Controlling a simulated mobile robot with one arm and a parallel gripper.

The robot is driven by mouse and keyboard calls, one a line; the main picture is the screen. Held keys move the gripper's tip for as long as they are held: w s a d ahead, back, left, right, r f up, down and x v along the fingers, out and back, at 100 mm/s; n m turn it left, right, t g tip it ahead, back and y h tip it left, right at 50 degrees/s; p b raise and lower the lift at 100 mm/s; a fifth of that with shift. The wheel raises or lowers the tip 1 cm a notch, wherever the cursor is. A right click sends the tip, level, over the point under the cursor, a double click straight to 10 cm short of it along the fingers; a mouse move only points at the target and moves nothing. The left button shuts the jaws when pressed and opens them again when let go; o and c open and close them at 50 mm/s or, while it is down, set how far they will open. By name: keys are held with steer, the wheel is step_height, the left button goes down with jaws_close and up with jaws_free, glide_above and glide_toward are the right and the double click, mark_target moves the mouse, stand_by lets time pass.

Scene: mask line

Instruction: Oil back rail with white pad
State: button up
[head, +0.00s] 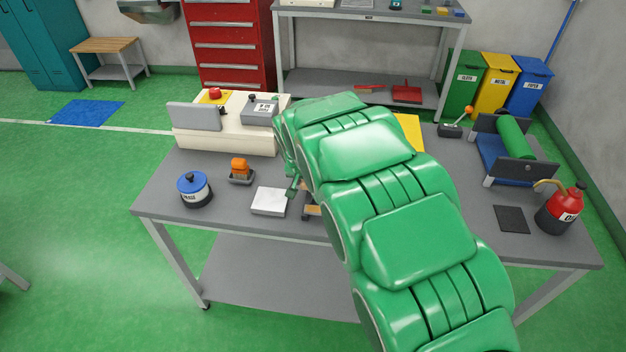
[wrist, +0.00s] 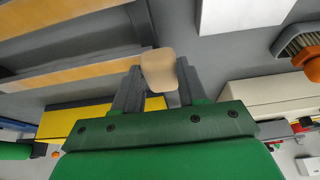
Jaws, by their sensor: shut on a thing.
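My gripper (wrist: 158,92) is shut on a beige rounded block (wrist: 160,70), which looks more tan than white here. In the head view my gripper (head: 293,188) shows only in part, low over the bench beside a flat white slab (head: 269,201). The slab also shows in the wrist view (wrist: 240,14). Two parallel brass-coloured rails show in the wrist view: the front rail (wrist: 60,13) and the back rail (wrist: 80,73). The held block is at the right end of the back rail there; contact cannot be told. My arm hides most of the rails in the head view.
On the grey bench (head: 235,230) stand a blue-lidded jar (head: 194,190), an orange-handled brush (head: 240,171), a cream machine (head: 225,135) behind, and a red oil can (head: 562,210) beside a dark mat (head: 511,219) at right. A green roller (head: 514,137) stands at the back right.

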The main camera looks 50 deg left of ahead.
steer(key=shift+s+a, duration=0.4)
steer(key=shift+s, duration=0.05)
steer(key=shift+w+d, duration=9.7)
step_height(320, 180, up, 8)
steer(key=w+d+f+m+h, duration=0.15)
steer(key=w+d, duration=0.35)
steer(key=d, duration=0.8)
steer(key=w+d+f+m+t, duration=0.1)
steer(key=w+d+m, duration=0.25)
steer(key=d, duration=0.85)
steer(key=w+d+f+m+h, duration=0.1)
steer(key=w+d, duration=0.4)
steer(key=d, duration=0.8)
steer(key=s+d+f+m, duration=0.1)
steer(key=s+d+m, duration=0.1)
steer(key=d, duration=1.4)
steer(key=shift+s+d+m+h, duration=0.15)
steer(key=shift+m+h, duration=0.2)
steer(key=shift+m, duration=0.15)
